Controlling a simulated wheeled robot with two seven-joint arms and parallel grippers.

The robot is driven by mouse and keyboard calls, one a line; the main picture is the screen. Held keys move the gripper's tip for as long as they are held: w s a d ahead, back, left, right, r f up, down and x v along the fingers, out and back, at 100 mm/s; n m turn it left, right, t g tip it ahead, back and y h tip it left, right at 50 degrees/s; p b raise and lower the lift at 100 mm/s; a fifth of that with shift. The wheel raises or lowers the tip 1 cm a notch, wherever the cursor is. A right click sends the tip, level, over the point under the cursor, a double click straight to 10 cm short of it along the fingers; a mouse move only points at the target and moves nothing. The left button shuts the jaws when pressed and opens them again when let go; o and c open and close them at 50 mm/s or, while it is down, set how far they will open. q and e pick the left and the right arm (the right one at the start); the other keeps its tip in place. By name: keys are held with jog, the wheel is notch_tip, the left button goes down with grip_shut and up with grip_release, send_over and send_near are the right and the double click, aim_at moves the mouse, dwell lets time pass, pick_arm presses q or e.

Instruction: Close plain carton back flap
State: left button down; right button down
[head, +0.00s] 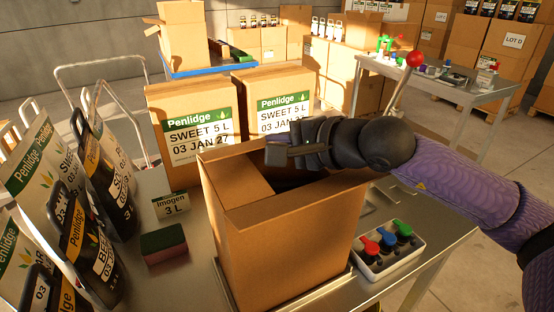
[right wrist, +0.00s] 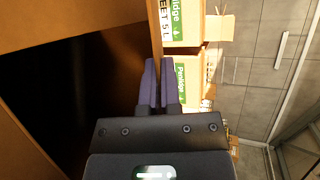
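The plain carton (head: 285,250) stands on the steel table in the head view, its top partly open with a dark interior. A brown panel (head: 238,180) covers the left part of the opening. My right gripper (head: 277,155) is over the carton's back edge, its fingers pointing left. The arm and gripper hide much of the back flap. My left gripper is out of view.
Two labelled Penlidge cartons (head: 190,130) (head: 275,100) stand behind. Black jugs (head: 105,170), a green-and-maroon sponge (head: 163,243) and an Imogen card (head: 171,205) are at left. A white tray (head: 385,262) with coloured-top items sits close at right.

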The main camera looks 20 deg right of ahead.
jog(key=c, duration=0.8)
grip_release()
jog(key=shift+s+d, duration=0.2)
jog(key=shift+s, duration=0.05)
jog(key=b+v, duration=0.1)
jog(key=v, duration=0.8)
jog(key=shift+s+r, duration=0.2)
